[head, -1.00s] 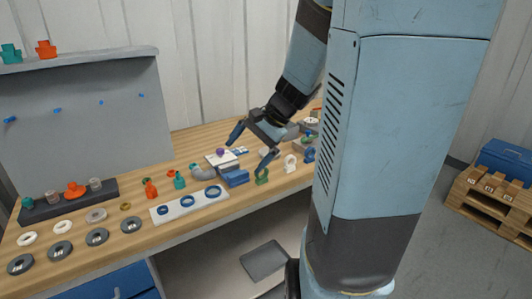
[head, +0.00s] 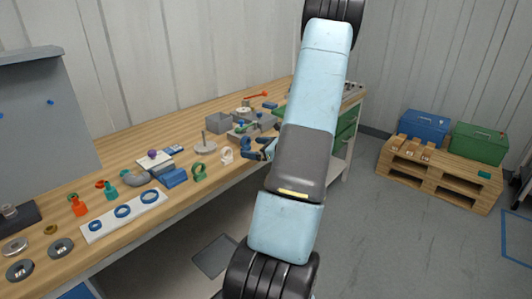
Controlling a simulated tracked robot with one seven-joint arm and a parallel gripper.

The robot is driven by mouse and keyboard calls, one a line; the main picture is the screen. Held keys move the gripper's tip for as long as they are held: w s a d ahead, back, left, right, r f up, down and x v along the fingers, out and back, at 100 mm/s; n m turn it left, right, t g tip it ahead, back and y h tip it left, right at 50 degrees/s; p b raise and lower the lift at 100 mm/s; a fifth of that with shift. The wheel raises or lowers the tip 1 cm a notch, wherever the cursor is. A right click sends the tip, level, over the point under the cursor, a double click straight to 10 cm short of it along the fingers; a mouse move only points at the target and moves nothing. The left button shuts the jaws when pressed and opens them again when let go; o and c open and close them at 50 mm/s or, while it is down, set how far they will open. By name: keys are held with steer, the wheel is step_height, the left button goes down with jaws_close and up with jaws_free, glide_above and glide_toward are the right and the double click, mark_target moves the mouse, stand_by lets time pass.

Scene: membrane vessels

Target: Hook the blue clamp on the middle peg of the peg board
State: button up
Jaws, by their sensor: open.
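The blue clamp (head: 246,144) stands on the workbench near its front edge, right of a white clamp (head: 227,155) and a green clamp (head: 199,172). My gripper (head: 261,148) is just right of the blue clamp, open, with its fingers toward it. My arm hides part of the gripper, and I cannot tell whether a finger touches the clamp. The grey peg board (head: 45,135) stands at the back left, cut off by the picture's left edge. Two blue pegs show on it, one being the right peg (head: 50,102); the middle peg cannot be made out for certain.
A white tray with blue rings (head: 148,197), a blue block (head: 172,177) and small red and teal bottles stand left on the bench (head: 130,150). Grey bins (head: 218,123) stand behind the clamps. A pallet (head: 440,170) with blue and green boxes is on the floor at right.

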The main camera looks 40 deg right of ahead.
mark_target(247, 147)
steer(key=s+d+f+m+h, duration=0.1)
steer(key=d+f+m+h, duration=0.1)
steer(key=d+f+m, duration=0.15)
steer(key=shift+n+t, duration=0.4)
steer(key=shift+n, duration=0.05)
steer(key=shift+d+r+x, duration=0.1)
steer(key=shift+x, duration=1.4)
steer(key=shift+d+r+x, duration=0.1)
steer(key=shift+d+x, duration=0.05)
steer(key=shift+x, duration=1.4)
steer(key=shift+d+r+x, duration=0.1)
steer(key=shift+x, duration=1.4)
steer(key=shift+w, duration=0.15)
steer(key=shift+c, duration=0.4)
steer(key=c, duration=1.4)
steer(key=shift+r, duration=3)
